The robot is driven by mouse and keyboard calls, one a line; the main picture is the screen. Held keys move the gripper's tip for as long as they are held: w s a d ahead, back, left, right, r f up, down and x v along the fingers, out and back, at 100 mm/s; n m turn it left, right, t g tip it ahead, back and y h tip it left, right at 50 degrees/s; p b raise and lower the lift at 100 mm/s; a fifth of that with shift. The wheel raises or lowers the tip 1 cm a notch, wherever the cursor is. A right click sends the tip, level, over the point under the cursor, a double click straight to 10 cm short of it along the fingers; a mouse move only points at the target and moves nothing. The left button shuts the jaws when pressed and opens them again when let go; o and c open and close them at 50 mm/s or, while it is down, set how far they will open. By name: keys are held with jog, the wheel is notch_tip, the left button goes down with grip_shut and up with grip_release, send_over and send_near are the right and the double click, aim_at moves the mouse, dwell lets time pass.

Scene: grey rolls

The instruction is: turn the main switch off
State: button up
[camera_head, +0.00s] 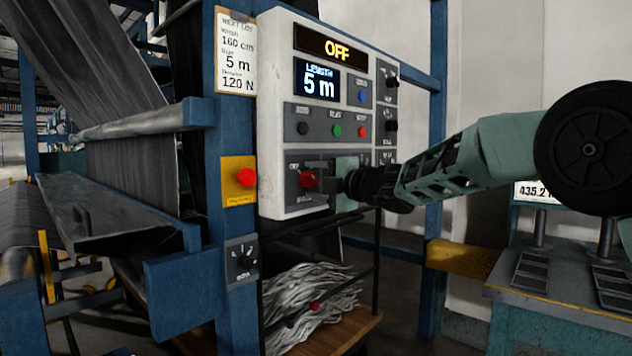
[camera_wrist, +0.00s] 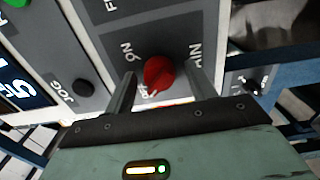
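The main switch is a red rotary knob (camera_head: 308,179) on the lower left of the white control box (camera_head: 274,120). In the wrist view the knob (camera_wrist: 159,72) sits between my two fingers, with a gap on each side. My gripper (camera_wrist: 163,76) is open, with one finger on either side of the knob. It also shows in the head view (camera_head: 320,176), reaching in from the right against the panel. The display (camera_head: 331,47) at the top of the box reads OFF.
A red button on a yellow plate (camera_head: 240,181) is on the blue post left of the box. A black dial (camera_head: 242,261) is below it. Small buttons and a LENGTH screen (camera_head: 319,81) are above the switch. A bench (camera_head: 560,302) stands at the right.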

jog(key=b+v, duration=0.2)
jog(key=v, duration=1.5)
jog(key=shift+d, duration=0.2)
jog(key=shift+s, duration=0.15)
jog(key=s+f+m+g+h, duration=0.1)
jog(key=s+f+m+h, duration=0.7)
jog(key=s+f+m, duration=0.5)
jog(key=s+d+f+m+g+h, duration=0.25)
jog(key=s+f, duration=0.25)
jog(key=s, duration=0.4)
jog(key=s+d+f+m+g+h, duration=0.1)
jog(key=s+f+m+g, duration=0.25)
jog(key=s+f, duration=0.4)
jog(key=s+d+f+m+g+h, duration=0.2)
jog(key=s+f+g, duration=0.2)
jog(key=s, duration=0.6)
notch_tip(320, 180, up, 15)
jog(key=p, duration=1.3)
jog(key=shift+f+p, duration=0.2)
jog(key=shift+p, duration=0.1)
